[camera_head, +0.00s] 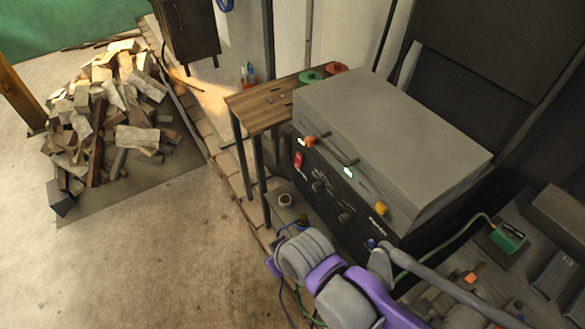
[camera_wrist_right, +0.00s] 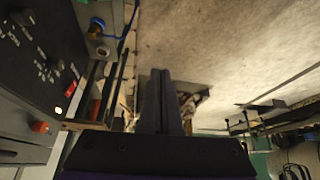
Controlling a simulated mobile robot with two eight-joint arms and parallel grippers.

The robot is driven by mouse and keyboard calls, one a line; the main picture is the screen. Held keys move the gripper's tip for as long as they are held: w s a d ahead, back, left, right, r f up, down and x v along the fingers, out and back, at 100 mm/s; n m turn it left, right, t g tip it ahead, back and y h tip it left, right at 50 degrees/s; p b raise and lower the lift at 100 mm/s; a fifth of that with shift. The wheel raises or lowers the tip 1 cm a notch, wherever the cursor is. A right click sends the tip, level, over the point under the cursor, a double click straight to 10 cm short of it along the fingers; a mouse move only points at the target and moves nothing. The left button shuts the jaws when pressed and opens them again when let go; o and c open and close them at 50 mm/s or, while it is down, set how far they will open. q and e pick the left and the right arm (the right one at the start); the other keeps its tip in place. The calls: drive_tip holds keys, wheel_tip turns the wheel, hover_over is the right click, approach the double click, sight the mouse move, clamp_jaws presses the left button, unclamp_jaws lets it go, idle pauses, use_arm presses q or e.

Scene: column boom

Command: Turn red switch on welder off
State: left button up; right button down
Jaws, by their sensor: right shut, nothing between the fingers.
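The welder (camera_head: 395,140) is a grey box with a dark front panel. Its red switch (camera_head: 299,160) sits near the panel's left end, below a lit lamp and an orange knob. In the right wrist view the red switch (camera_wrist_right: 71,93) shows at the left, on the panel. My right gripper (camera_wrist_right: 160,75) is shut and empty, and the switch lies to its left, apart from it. In the head view my purple and grey right arm is low in front of the panel; its fingertips are hard to make out there. My left gripper is not in view.
A small wooden table (camera_head: 262,106) stands left of the welder. A wood pile (camera_head: 110,115) lies at the far left. A green box (camera_head: 508,237) with a cable is at the right. The concrete floor (camera_head: 180,260) at lower left is clear.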

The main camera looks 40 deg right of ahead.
sight(299, 160)
drive_tip(key=w+d+f+n+t+h+b, duration=0.1)
drive_tip(key=w+d+f+n+h+b, duration=0.1)
drive_tip(key=w+d+f+h+b, duration=0.85)
use_arm(q)
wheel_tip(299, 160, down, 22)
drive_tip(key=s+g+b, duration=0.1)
drive_tip(key=b, duration=0.8)
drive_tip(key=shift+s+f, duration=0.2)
use_arm(e)
drive_tip(key=w+d+f+n+t+h, duration=0.1)
drive_tip(key=w+d+n+t, duration=0.1)
drive_tip(key=w, duration=0.4)
drive_tip(key=w+d+f+n+t+h, duration=0.1)
drive_tip(key=w+d+f+n+t, duration=0.1)
drive_tip(key=w, duration=0.4)
drive_tip(key=shift+w+d+f, duration=0.15)
drive_tip(key=shift+d+f, duration=0.05)
drive_tip(key=shift+d, duration=0.7)
drive_tip(key=shift+h, duration=0.25)
drive_tip(key=shift+d, duration=0.1)
